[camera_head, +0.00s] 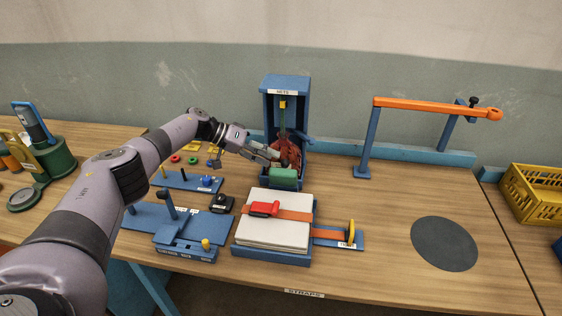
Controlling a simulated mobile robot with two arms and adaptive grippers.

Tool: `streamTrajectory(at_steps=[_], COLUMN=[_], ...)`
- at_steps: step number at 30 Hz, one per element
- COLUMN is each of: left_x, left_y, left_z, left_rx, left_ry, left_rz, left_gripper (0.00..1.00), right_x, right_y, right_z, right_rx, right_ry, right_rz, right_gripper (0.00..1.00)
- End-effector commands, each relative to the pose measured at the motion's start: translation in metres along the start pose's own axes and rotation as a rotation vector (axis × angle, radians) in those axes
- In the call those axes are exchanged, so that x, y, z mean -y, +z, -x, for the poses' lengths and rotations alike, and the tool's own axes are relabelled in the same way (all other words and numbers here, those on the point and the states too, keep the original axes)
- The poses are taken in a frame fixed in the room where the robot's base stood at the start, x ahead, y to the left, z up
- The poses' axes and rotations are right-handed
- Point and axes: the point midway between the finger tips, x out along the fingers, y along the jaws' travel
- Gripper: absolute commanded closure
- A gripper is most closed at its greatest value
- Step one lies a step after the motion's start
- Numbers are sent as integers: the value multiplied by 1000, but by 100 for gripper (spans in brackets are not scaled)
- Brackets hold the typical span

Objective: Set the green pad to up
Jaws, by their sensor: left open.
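The green pad (283,179) is a small block at the foot of the open front of a tall blue stand (268,125). It sits low in the stand, just behind the white stack. A red part (290,150) and a yellow-tipped upright piece show inside the stand above the pad. My left gripper (272,156) reaches in from the left and is open. Its fingertips are at the stand's front, above and slightly left of the pad. I cannot tell whether they touch the red part. My right gripper is not in view.
A strapped white stack (272,231) with a red buckle lies in front of the stand. Blue peg boards (181,181) lie left. An orange arm (430,106) on blue posts stands right. A dark round mat (444,244) lies right, with bare table around it.

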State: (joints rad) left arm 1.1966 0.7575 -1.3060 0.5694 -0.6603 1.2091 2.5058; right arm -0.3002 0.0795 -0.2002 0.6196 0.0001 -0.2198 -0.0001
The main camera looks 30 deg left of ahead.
Motion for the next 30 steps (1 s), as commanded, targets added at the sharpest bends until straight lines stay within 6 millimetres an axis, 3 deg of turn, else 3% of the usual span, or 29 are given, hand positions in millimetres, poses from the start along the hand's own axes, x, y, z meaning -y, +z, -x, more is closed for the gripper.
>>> streamTrajectory(at_steps=[3,9,30], left_x=[0,0,0], left_y=[-1,0,0], left_z=[26,50,55], left_rx=[-3,-1,0], left_ry=[-1,1,1], left_rz=[0,1,0], left_gripper=[57,57,57], right_x=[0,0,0], right_y=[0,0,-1], right_z=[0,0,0], right_rx=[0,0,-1], right_ry=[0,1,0], right_rz=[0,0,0], right_gripper=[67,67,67])
